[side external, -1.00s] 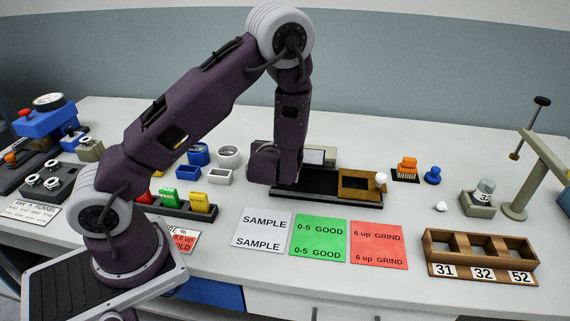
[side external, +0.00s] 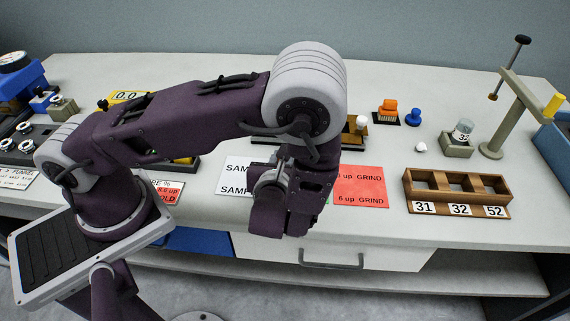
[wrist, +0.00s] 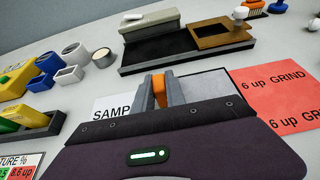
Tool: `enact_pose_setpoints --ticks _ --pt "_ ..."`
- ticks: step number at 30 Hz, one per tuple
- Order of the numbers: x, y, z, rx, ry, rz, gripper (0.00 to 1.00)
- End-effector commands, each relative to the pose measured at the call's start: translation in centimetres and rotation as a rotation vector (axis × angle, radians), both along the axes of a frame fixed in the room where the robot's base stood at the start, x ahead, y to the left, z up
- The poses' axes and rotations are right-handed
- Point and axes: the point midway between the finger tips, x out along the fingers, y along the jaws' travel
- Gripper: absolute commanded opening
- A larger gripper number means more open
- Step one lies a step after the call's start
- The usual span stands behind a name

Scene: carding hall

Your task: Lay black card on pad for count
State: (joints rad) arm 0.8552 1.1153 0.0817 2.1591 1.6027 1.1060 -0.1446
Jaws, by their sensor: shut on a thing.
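My gripper (wrist: 161,91) is shut on an upright orange tab (wrist: 159,91) in the wrist view. A flat sheet with a dark edge, apparently the black card (wrist: 208,86), spreads beyond the fingers and looks grey under the light. It lies between the white SAMPLE sheet (wrist: 111,108) and the red 6 up GRIND sheet (wrist: 275,92), where the green sheet is hidden. Whether it touches the table is unclear.
Behind the sheets is a black tray (wrist: 140,68) with a wooden slide (wrist: 220,35). A wooden rack (side external: 457,203) numbered 31, 32, 52 stands right, with a post stand (side external: 512,120) behind it. Blue and white cups (wrist: 68,75) are at left.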

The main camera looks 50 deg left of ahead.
Motion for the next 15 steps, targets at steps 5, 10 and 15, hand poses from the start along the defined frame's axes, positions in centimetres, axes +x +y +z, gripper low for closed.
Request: enact_pose_setpoints --ticks 5,10,15 --pt "0.0 0.0 -1.9 0.0 0.0 -0.001 0.0" --pt "0.0 0.0 -1.8 -0.001 -0.001 -0.001 0.0" --pt "0.1 0.0 -2.1 0.0 0.0 -0.001 0.22"
